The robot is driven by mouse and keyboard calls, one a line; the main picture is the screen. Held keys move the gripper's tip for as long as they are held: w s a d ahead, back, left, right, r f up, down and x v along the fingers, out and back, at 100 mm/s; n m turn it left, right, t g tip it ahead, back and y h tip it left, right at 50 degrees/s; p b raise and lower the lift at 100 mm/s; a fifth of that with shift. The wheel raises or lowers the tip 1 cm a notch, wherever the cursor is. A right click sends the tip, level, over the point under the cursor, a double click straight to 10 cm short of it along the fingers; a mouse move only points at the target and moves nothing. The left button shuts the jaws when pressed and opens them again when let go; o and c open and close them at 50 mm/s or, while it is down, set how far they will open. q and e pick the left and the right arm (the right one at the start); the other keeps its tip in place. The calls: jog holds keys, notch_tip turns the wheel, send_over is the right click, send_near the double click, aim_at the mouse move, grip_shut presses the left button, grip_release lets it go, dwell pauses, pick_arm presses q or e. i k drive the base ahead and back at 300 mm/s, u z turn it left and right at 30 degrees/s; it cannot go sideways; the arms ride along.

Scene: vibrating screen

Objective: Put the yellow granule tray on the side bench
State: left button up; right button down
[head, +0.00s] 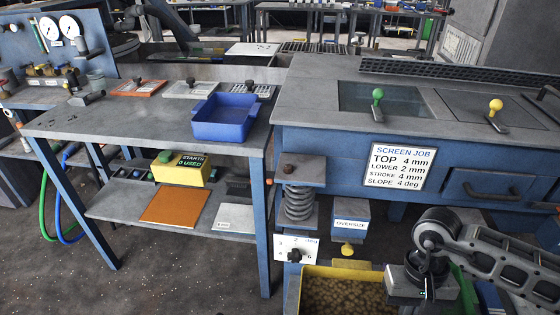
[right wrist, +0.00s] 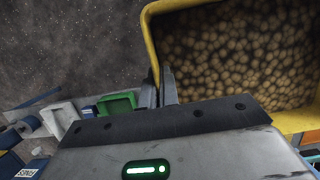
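The yellow granule tray (head: 342,271), full of brown granules, is at the bottom of the head view, below the screen machine's outlet; its near part is cut off. It also fills the upper right of the right wrist view (right wrist: 151,38). My right gripper (head: 408,290) is at the tray's right side in the head view. In the right wrist view its fingers (right wrist: 159,85) stand close together on either side of the tray's wall, shut on it. The side bench (head: 128,112) stands at the left, with bare top around its front left. My left gripper is not in view.
A blue tray (head: 224,118) sits at the bench's right end, with several plates behind it. The lower shelf holds a yellow starter box (head: 182,172) and an orange plate (head: 174,207). The screen machine (head: 320,95), spring and oversize chute (head: 350,222) overhang the yellow tray.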

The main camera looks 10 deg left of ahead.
aim_at(156, 118)
jog(key=u, duration=2.6)
jog(key=i, duration=2.4)
jog(key=z, duration=1.85)
